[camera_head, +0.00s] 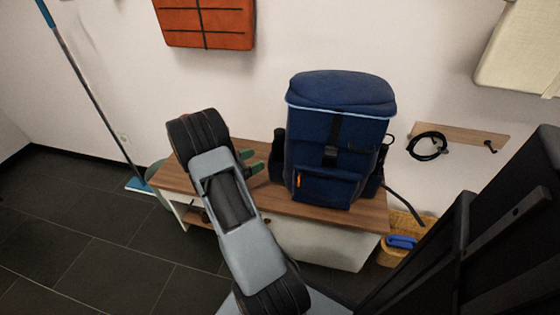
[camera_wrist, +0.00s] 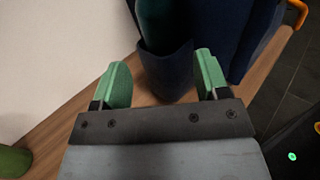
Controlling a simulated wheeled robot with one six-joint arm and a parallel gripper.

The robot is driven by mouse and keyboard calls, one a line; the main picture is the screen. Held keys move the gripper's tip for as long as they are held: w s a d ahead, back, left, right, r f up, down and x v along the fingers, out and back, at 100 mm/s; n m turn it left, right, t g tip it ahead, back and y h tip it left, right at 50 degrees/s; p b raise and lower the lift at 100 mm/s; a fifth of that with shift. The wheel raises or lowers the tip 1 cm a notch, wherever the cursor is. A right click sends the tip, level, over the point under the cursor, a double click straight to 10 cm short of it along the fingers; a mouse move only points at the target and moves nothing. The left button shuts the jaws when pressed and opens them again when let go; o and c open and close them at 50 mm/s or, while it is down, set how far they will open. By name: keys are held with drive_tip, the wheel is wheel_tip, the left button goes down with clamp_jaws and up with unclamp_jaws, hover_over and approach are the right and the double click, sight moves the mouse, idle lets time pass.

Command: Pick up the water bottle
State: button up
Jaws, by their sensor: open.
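A blue backpack (camera_head: 335,140) stands upright on a wooden-topped bench (camera_head: 310,216). In the wrist view a dark green bottle (camera_wrist: 160,18) sits in the navy side pocket (camera_wrist: 168,68) of the backpack, its lower part hidden by the pocket. In the head view the dark pocket (camera_head: 278,158) shows on the backpack's left side, and I cannot make out the bottle there. My gripper (camera_head: 252,162) is left of this pocket, just above the bench. Its green fingers (camera_wrist: 160,58) are open and apart, with the pocket between or just beyond the tips. Nothing is held.
A mop (camera_head: 100,110) leans on the wall at the left. A wall rack (camera_head: 465,134) with a black cable hangs at the right. Floor at front left is clear.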

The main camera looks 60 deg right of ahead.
sight(273, 151)
drive_tip(key=shift+b+x, duration=1.3)
drive_tip(key=shift+x, duration=3.2)
drive_tip(key=shift+c, duration=0.3)
drive_tip(key=shift+r, duration=0.1)
drive_tip(key=c, duration=0.9)
